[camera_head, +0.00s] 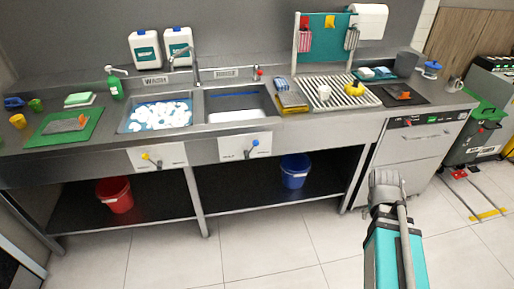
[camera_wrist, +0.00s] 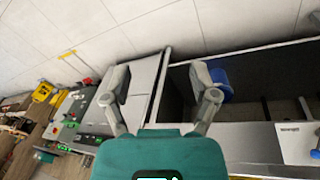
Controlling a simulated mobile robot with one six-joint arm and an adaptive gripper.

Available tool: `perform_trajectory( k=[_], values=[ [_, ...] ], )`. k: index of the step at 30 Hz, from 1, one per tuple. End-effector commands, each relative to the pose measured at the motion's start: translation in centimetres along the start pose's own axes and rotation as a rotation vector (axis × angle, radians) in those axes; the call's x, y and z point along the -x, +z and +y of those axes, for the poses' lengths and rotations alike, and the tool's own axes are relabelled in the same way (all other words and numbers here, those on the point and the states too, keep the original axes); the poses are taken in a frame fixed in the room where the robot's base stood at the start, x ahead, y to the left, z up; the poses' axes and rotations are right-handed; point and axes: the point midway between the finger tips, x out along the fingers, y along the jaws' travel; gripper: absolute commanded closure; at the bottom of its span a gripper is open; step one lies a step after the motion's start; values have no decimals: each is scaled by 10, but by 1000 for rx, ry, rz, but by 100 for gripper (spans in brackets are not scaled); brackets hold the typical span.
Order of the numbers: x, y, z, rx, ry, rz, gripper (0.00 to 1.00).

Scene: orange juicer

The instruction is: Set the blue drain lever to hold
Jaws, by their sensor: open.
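The blue drain lever (camera_head: 255,143) is on a white plate (camera_head: 240,149) on the front of the sink counter, below the right basin (camera_head: 243,102). It tilts up to the right. The plate's lettering is too small to read. In the wrist view, the lever (camera_wrist: 315,154) shows at the right edge, on its white plate (camera_wrist: 296,143). My gripper (camera_wrist: 160,72) is open with nothing between its fingers. It is well apart from the lever, which lies to its right in that view.
A yellow lever (camera_head: 147,157) is on another plate below the left basin, which holds white dishes. A red bucket (camera_head: 115,195) and a blue bucket (camera_head: 294,171) stand on the lower shelf. A dishwasher (camera_head: 412,152) is at right. The floor in front is clear.

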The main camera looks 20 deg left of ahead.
Motion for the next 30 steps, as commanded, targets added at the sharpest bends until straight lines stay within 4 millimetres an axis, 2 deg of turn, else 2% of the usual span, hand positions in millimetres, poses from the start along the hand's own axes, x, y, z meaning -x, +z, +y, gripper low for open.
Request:
perform_trajectory(
  k=[1, 6, 11, 14, 20, 23, 27, 30],
  values=[
    [-16, -13, -7, 48, 44, 35, 24],
    [-36, -59, -26, 245, 223, 175, 24],
    [-44, -104, -55, 452, 399, 312, 24],
    [-45, -131, -80, 589, 509, 398, 24],
    [-40, -178, -146, 870, 731, 567, 24],
    [-34, -196, -188, 1015, 844, 651, 24],
    [-26, -214, -253, 1219, 1005, 766, 24],
    [-21, -220, -303, 1361, 1120, 844, 24]
  ],
)
